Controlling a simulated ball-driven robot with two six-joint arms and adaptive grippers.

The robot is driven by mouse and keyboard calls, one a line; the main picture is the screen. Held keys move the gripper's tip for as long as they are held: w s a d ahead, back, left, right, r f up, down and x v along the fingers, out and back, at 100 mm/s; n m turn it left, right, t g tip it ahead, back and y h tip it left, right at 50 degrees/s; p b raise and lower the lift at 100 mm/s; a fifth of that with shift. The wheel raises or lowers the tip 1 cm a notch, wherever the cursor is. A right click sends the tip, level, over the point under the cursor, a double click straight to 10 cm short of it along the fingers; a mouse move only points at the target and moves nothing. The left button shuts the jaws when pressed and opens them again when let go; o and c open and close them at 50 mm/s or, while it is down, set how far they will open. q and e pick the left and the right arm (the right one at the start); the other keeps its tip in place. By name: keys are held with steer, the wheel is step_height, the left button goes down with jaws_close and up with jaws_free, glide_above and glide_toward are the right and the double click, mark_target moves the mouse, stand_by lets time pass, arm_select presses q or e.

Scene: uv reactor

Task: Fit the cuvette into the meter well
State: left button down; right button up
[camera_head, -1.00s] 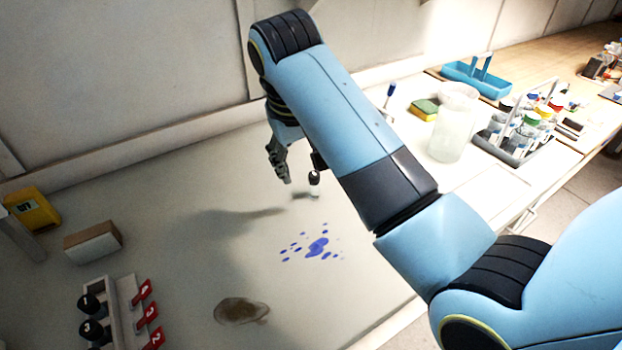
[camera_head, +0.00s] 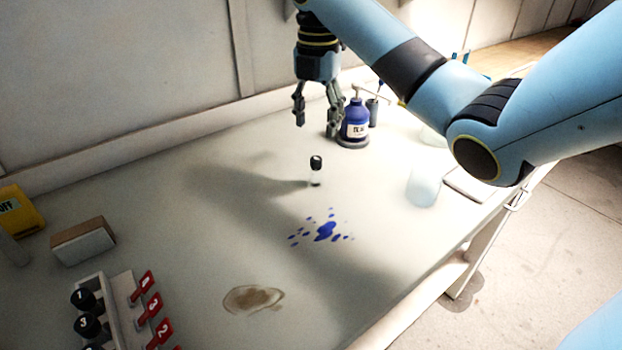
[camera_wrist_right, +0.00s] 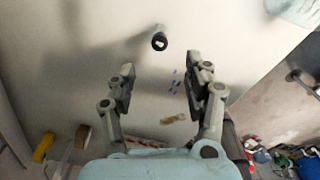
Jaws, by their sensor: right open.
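The cuvette (camera_head: 316,171), a small clear vial with a black cap, stands upright on the pale bench. It also shows in the right wrist view (camera_wrist_right: 159,41), beyond the fingertips. My right gripper (camera_head: 316,117) hangs fingers-down above and behind the cuvette in the head view, open and empty, apart from it. I cannot make out a meter well for certain. My left gripper is not in view.
A blue bottle (camera_head: 356,122) stands just right of my right gripper. Blue spots (camera_head: 325,232) and a brown stain (camera_head: 252,299) mark the bench. A numbered rack (camera_head: 118,318), a cardboard box (camera_head: 83,241) and a yellow box (camera_head: 18,212) stand left.

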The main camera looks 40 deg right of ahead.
mark_target(316, 158)
step_height(316, 158, down, 4)
steer(key=b, duration=0.3)
steer(key=shift+a+f, duration=0.1)
steer(key=shift+f, duration=0.5)
step_height(316, 158, down, 4)
steer(key=shift+f, duration=0.5)
steer(key=shift+c, duration=0.3)
jaws_close()
steer(key=shift+r, duration=0.1)
